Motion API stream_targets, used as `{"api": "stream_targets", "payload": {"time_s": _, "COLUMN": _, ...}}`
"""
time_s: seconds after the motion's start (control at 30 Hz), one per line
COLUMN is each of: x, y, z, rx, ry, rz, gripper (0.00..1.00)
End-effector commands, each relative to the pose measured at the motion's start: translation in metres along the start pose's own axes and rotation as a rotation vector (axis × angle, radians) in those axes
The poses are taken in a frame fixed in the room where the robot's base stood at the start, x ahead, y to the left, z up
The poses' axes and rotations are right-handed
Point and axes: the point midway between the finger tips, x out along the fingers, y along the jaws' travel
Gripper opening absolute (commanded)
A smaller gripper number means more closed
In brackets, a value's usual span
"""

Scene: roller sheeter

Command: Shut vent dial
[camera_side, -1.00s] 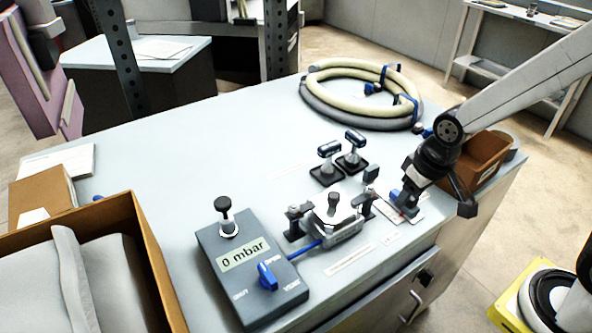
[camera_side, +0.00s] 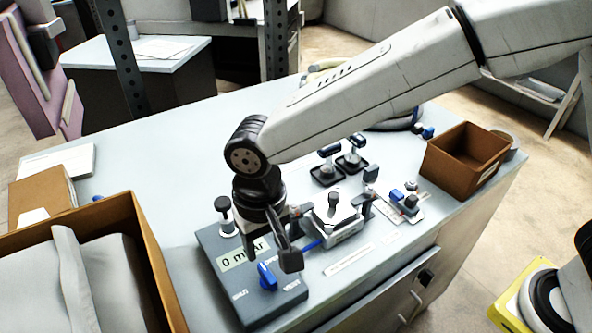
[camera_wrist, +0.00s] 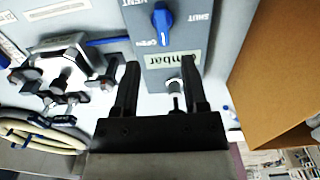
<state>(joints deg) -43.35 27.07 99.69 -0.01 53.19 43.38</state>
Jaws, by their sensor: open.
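The vent dial is a blue knob (camera_side: 267,276) on a grey box (camera_side: 232,290) with a readout of 0 mbar. In the wrist view the knob (camera_wrist: 162,22) sits among the labels VENT, OPEN and SHUT. It is elongated, and one end lies towards OPEN, with SHUT to its right in that view. My gripper (camera_side: 268,258) hangs over the box, just behind the knob in the side view, and partly hides the readout. In the wrist view my gripper (camera_wrist: 160,66) is open and empty, its fingertips short of the knob.
A black-topped valve (camera_side: 223,208) stands at the box's back corner. A clamped metal fitting (camera_side: 335,215) joins the box by a blue tube. An open cardboard box (camera_side: 150,270) stands close on the left. A brown bin (camera_side: 465,160) is at right.

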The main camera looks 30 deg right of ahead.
Motion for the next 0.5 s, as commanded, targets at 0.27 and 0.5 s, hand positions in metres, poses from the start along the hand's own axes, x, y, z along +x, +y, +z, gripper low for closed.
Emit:
{"api": "stream_targets", "payload": {"time_s": 0.27, "x": 0.001, "y": -0.004, "z": 0.001, "rx": 0.0, "ry": -0.001, "rz": 0.001, "gripper": 0.56}}
{"api": "stream_targets", "payload": {"time_s": 0.5, "x": 0.017, "y": -0.003, "z": 0.001, "rx": 0.0, "ry": -0.003, "rz": 0.003, "gripper": 0.56}}
